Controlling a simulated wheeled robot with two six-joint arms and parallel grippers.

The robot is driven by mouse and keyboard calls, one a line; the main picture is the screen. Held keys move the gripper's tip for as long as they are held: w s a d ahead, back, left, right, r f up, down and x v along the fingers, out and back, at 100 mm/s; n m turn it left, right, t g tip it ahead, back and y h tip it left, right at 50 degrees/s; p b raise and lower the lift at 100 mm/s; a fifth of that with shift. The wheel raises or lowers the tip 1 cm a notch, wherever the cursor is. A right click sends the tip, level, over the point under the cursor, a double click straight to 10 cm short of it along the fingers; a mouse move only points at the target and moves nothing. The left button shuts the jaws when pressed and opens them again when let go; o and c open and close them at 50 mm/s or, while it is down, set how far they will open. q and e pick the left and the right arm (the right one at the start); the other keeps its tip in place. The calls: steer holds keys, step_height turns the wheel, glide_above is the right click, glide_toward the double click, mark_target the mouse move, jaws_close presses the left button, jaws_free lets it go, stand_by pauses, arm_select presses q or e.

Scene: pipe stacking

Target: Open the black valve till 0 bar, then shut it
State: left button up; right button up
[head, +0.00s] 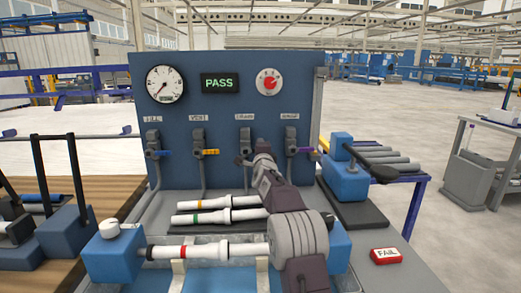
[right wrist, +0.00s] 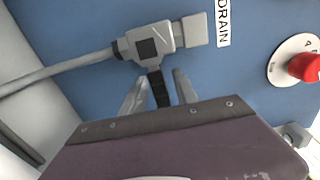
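A blue test panel (head: 220,135) carries a round gauge (head: 165,84); its exact reading is too small to tell. The black valve (right wrist: 158,88) has a short black handle below a grey body, beside the DRAIN label (right wrist: 223,22). In the head view that valve (head: 244,158) is third from the left, partly hidden by my right arm. My right gripper (right wrist: 159,92) has one finger on each side of the black handle. Whether the fingers press on it cannot be told. My left gripper is not in view.
A display (head: 220,83) reads PASS, and a red knob (head: 268,82) is beside it. Valves with blue (head: 165,153), yellow (head: 211,152) and purple (head: 307,150) handles share the panel. A pipe with a red ring (head: 210,251) lies in front. A red FAIL button (head: 386,255) sits at right.

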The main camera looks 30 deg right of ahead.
steer(key=b+v, duration=0.2)
steer(key=v, duration=0.7)
steer(key=shift+r, duration=0.1)
stand_by(0.3)
